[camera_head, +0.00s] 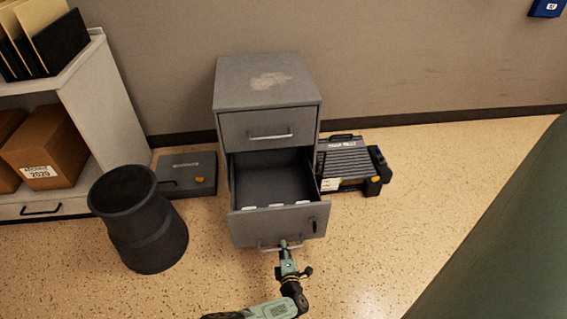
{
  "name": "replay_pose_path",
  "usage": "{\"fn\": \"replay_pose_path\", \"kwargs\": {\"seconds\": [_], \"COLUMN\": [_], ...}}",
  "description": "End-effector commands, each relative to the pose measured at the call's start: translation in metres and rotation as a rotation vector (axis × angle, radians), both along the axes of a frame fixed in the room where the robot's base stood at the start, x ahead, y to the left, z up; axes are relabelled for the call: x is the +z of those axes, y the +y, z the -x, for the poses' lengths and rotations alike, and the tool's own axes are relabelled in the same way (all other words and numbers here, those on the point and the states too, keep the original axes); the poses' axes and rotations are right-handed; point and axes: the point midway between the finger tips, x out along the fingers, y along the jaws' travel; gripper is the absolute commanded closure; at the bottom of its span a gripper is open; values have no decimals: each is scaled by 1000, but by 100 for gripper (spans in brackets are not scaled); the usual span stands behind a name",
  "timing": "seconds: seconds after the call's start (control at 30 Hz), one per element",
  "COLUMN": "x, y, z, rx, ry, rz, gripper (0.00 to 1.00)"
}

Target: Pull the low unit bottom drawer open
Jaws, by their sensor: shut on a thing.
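The low grey drawer unit (235,88) stands against the wall. Its upper drawer (240,125) is shut. The drawer below it (250,226), the lowest one I can see, stands well out from the body. Its inside (270,180) shows dark and appears empty, with small white labels along the front edge. A bar handle (268,248) shows at the lower edge of its front. My gripper (284,244) reaches up from below and is shut on this handle. The fingertips are small and partly merge with the handle.
A dark bin (145,225) stands on the left, near the open drawer. A grey case (190,173) lies left of the unit and a black case (345,165) right of it. A white shelf (100,90) stands far left. Floor right of my arm is clear up to a green surface (510,250).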

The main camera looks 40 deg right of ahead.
Motion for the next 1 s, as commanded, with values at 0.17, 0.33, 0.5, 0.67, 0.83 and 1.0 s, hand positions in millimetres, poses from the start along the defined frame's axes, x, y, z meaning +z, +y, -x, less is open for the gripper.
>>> {"fn": "replay_pose_path", "kwargs": {"seconds": [0.17, 0.33, 0.5, 0.67, 0.83, 1.0], "x": [0, 0, 0, 0, 0, 1], "y": [0, 0, 0, 0, 0, 4], "z": [0, 0, 0, 0, 0, 4], "rx": [0, 0, 0, 0, 0, 1], "ry": [-1, -1, 0, 0, 0, 0], "rz": [1, 1, 0, 0, 0, 0], "gripper": [100, 87, 75, 70, 70, 70]}}
